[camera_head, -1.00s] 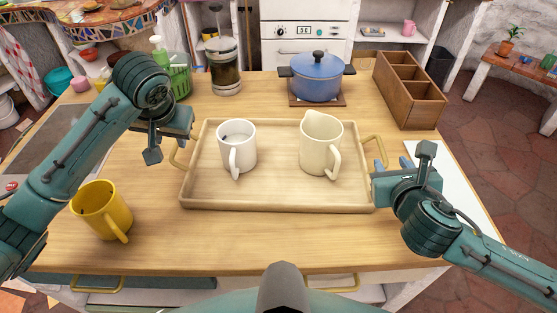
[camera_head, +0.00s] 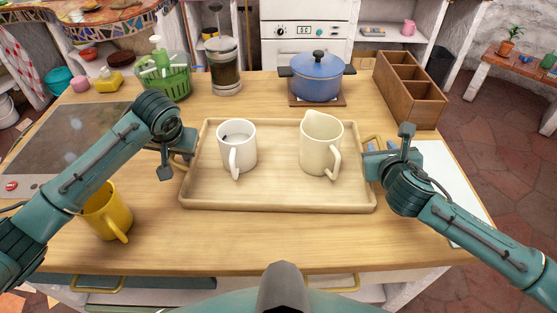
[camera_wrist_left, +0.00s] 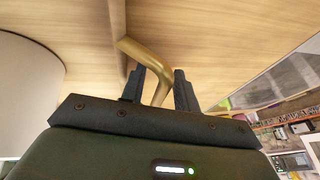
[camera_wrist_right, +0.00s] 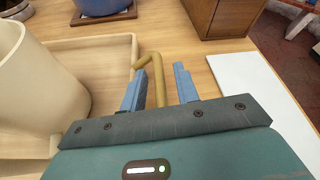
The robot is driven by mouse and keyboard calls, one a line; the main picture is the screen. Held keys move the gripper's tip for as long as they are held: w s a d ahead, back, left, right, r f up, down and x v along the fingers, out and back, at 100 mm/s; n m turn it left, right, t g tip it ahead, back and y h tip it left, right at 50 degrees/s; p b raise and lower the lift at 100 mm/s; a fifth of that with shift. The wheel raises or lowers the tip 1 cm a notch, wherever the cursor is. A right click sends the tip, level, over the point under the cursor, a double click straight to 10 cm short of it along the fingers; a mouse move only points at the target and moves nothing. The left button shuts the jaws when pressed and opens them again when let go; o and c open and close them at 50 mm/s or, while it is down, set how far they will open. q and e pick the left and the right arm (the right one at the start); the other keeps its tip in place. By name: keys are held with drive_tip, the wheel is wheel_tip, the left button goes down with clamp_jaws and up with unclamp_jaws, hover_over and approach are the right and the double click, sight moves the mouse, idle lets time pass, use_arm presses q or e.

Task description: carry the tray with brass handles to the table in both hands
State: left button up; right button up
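The wooden tray (camera_head: 275,205) lies on the counter with a white mug (camera_head: 237,150) and a cream pitcher (camera_head: 320,145) standing in it. In the left wrist view its left brass handle (camera_wrist_left: 150,62) passes between the spread fingers of my left gripper (camera_wrist_left: 160,90). In the right wrist view the right brass handle (camera_wrist_right: 155,75) passes between the spread fingers of my right gripper (camera_wrist_right: 160,88). Gaps show beside both handles. In the head view my left gripper (camera_head: 186,150) and right gripper (camera_head: 370,160) are at the tray's two ends, their fingers largely hidden.
A yellow mug (camera_head: 108,215) stands at front left, close to my left arm. A blue pot (camera_head: 317,78), a French press (camera_head: 226,70), a green basket (camera_head: 168,80) and a wooden divided box (camera_head: 408,90) stand behind the tray. A white sheet (camera_head: 440,175) lies right.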

use_arm(q)
clamp_jaws()
use_arm(e)
clamp_jaws()
use_arm(q)
drive_tip(key=shift+w+r, duration=0.1)
drive_tip(key=shift+r, duration=0.15)
use_arm(e)
drive_tip(key=shift+r, duration=0.25)
